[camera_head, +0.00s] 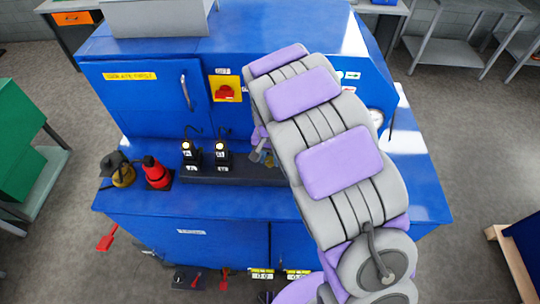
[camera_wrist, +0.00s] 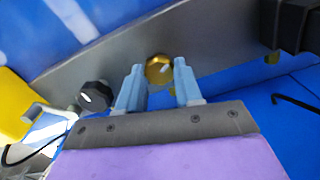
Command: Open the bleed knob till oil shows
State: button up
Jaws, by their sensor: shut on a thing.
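In the wrist view, a round brass-coloured knob (camera_wrist: 159,68) sits against a grey metal face, between the two pale blue fingers of my gripper (camera_wrist: 160,82). The fingers are shut on it, one on each side. A black faceted knob (camera_wrist: 95,96) is just left of the left finger, outside the grip. In the head view, my gripper (camera_head: 263,156) is at the dark ledge of the blue machine (camera_head: 330,32), and my arm hides most of that spot. Whether oil is at the knob is too small to tell.
Two black tools (camera_head: 190,153) with lit tops stand on the ledge left of my gripper. Further left are a red bottle (camera_head: 156,173) and a yellow can (camera_head: 122,175). A red switch on a yellow plate (camera_head: 226,88) is above. A round gauge (camera_head: 376,118) is right of my arm.

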aim_at(268, 159)
dwell(0.3)
jog(key=o, duration=1)
jog(key=shift+a, duration=0.2)
jog(key=shift+o, duration=0.2)
notch_tip(268, 159, up, 17)
jog(key=shift+r, duration=0.1)
